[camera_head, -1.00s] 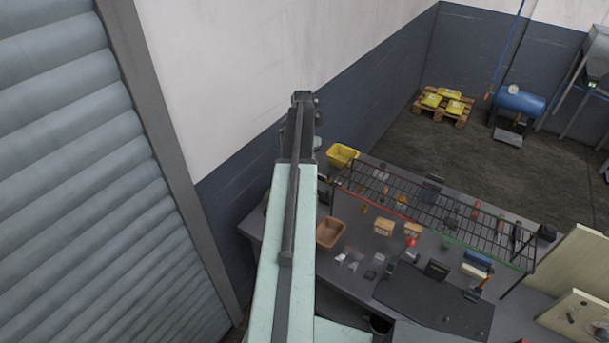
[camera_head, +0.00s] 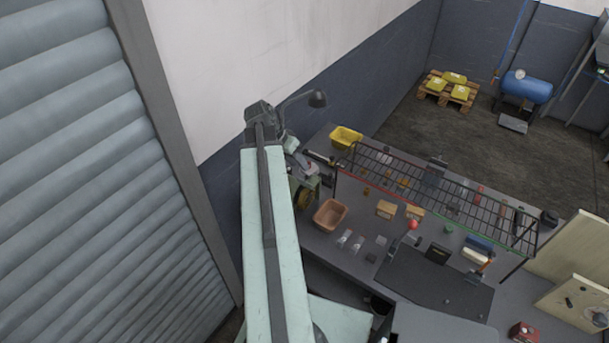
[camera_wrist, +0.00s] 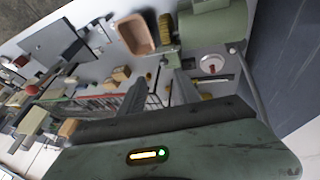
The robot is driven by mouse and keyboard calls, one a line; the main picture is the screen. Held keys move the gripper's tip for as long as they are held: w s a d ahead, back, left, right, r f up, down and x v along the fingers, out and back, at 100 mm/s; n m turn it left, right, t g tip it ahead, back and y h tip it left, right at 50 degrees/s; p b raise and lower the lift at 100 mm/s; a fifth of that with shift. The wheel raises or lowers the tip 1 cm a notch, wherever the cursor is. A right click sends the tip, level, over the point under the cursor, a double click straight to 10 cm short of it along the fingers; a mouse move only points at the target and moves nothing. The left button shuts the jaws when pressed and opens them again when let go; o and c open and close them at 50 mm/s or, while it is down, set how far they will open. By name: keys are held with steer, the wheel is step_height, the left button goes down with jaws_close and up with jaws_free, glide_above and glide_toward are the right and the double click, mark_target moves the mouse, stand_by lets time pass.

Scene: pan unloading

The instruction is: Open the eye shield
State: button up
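The green bench grinder (camera_head: 304,184) stands at the bench's left end, partly behind my arm in the head view. In the wrist view its green body (camera_wrist: 215,22) is at the upper right, with a yellowish wheel part (camera_wrist: 166,28) beside it. A small pale, see-through piece with a red round part (camera_wrist: 211,66) sits below the body; I cannot tell whether it is the eye shield. My gripper (camera_wrist: 157,78) shows two grey fingers spread apart with nothing between them. It is over the bench, left of and apart from the green body. The head view hides the fingers.
A brown bin (camera_head: 330,214) and yellow bin (camera_head: 346,137) are near the grinder. A wire rack (camera_head: 440,196) runs along the bench. Several small boxes and tools lie on it. A wall and roller shutter (camera_head: 90,190) close the left side.

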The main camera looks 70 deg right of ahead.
mark_target(306, 176)
steer(key=b+x, duration=0.4)
steer(key=x, duration=0.1)
steer(key=w+b+x, duration=0.1)
steer(key=b+x, duration=0.1)
steer(key=b, duration=0.1)
steer(key=shift+s+d+f, duration=0.1)
steer(key=shift+f, duration=0.45)
steer(key=shift+r, duration=0.1)
steer(key=shift+d, duration=0.1)
jaws_close()
